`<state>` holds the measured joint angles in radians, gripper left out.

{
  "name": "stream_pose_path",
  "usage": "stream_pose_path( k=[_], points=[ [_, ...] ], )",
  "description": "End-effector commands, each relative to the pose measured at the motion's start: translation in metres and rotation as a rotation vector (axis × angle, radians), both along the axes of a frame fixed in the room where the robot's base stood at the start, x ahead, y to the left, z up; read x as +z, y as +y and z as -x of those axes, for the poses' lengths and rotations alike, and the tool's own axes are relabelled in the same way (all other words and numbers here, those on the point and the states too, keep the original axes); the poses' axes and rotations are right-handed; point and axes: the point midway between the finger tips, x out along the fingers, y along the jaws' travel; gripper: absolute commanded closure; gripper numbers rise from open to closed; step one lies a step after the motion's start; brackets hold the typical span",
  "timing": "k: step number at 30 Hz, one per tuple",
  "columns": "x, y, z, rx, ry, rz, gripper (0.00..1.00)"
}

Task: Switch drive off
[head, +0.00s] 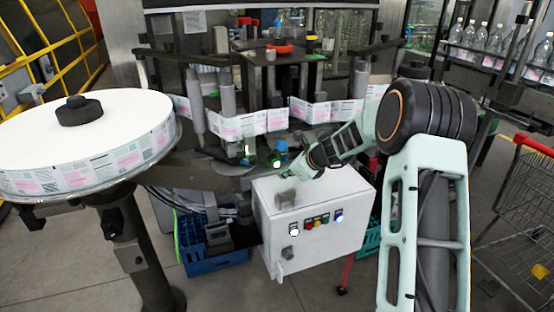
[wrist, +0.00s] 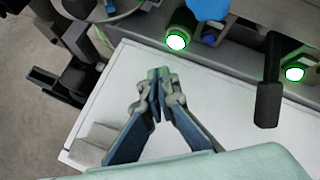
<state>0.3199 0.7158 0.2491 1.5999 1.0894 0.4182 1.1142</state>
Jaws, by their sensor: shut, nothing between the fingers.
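A white control box (head: 335,255) stands below the machine. Its front has a row of small round buttons (head: 317,221), a pale round control (head: 294,230) at the left and a grey rotary handle (head: 289,254) lower down. I cannot read which control is the drive switch. My gripper (head: 296,172) is shut and empty, above the back of the box top. The wrist view shows its closed fingertips (wrist: 158,78) over the white box top (wrist: 215,120); the front controls are out of that view.
Green-lit sensors (wrist: 177,41) and a black lever (wrist: 268,95) are close behind. The label reel (head: 85,140) is left, a blue crate (head: 212,255) below.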

Motion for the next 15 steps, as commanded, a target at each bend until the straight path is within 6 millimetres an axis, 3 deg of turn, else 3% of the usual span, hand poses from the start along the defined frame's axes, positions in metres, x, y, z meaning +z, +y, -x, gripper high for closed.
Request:
stream_pose_path(
  k=[6, 15],
  points=[
    [0.002, 0.004, -0.019, -0.001, 0.000, 0.001, 1.00],
    [0.000, 0.006, -0.024, -0.001, -0.002, 0.001, 1.00]
  ],
)
